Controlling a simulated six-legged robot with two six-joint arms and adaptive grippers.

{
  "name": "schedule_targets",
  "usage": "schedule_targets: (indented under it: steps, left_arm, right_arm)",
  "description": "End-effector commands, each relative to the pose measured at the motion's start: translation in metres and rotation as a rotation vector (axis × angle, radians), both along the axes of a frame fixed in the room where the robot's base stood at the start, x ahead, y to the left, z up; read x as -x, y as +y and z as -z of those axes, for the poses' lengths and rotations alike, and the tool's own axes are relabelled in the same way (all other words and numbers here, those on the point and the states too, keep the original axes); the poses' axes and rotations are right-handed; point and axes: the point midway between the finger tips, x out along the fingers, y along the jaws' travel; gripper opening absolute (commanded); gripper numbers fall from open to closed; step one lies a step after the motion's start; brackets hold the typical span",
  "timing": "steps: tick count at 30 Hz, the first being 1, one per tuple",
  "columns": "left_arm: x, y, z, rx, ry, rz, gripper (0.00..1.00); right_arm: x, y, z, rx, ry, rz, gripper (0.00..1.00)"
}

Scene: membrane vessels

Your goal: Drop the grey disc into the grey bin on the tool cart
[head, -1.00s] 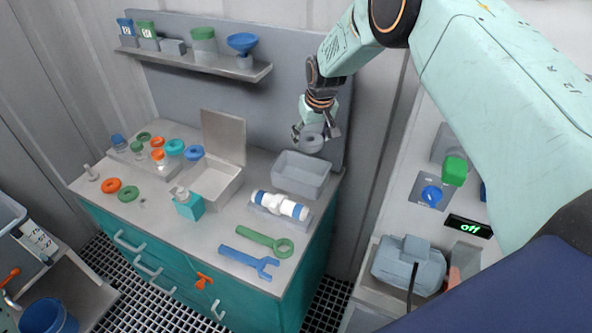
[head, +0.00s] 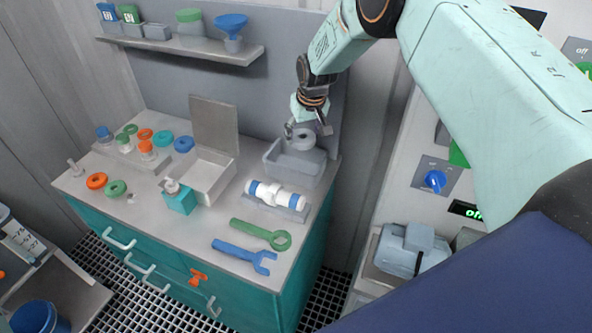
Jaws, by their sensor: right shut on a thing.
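The grey disc (head: 303,140) is a ring with a hole in its middle. My right gripper (head: 305,130) is shut on it and holds it over the grey bin. The grey bin (head: 293,168) is an open box at the back right of the tool cart top (head: 150,203). The disc overlaps the bin's far rim in the head view; I cannot tell whether it is above the rim or slightly inside. My left gripper is not in view.
A white and blue membrane vessel (head: 276,197) lies in front of the bin. A green wrench (head: 262,234) and a blue wrench (head: 245,254) lie nearer. An open lidded box (head: 207,172) stands left of the bin. A shelf (head: 180,47) is above.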

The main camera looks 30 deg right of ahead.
Motion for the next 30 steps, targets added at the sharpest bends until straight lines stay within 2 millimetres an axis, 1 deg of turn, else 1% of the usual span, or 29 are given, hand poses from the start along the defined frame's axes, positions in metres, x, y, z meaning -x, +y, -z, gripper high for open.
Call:
schedule_targets:
  steps: [1, 3, 10, 11, 12, 20, 30]
  left_arm:
    - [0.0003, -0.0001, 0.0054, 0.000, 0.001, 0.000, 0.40]
    - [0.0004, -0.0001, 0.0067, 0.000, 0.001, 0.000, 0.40]
    - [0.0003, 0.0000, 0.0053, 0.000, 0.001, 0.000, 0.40]
    - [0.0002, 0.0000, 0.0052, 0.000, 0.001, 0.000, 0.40]
    - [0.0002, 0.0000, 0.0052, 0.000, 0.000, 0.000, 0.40]
    - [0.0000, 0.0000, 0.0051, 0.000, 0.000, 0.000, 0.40]
    - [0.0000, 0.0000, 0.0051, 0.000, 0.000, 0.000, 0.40]
  right_arm:
    - [-0.0008, 0.0001, 0.0065, 0.000, -0.001, 0.000, 0.33]
    - [-0.0017, 0.0001, 0.0084, 0.000, -0.001, 0.000, 0.33]
    - [-0.0044, 0.0003, 0.0070, 0.000, -0.002, 0.000, 0.33]
    - [-0.0044, 0.0003, 0.0070, 0.000, -0.002, 0.000, 0.67]
    - [-0.0044, 0.0003, 0.0070, 0.000, -0.002, 0.000, 0.70]
    - [-0.0039, 0.0001, 0.0071, 0.000, -0.001, 0.000, 0.92]
    - [-0.0034, 0.0001, 0.0067, 0.000, -0.001, 0.000, 0.92]
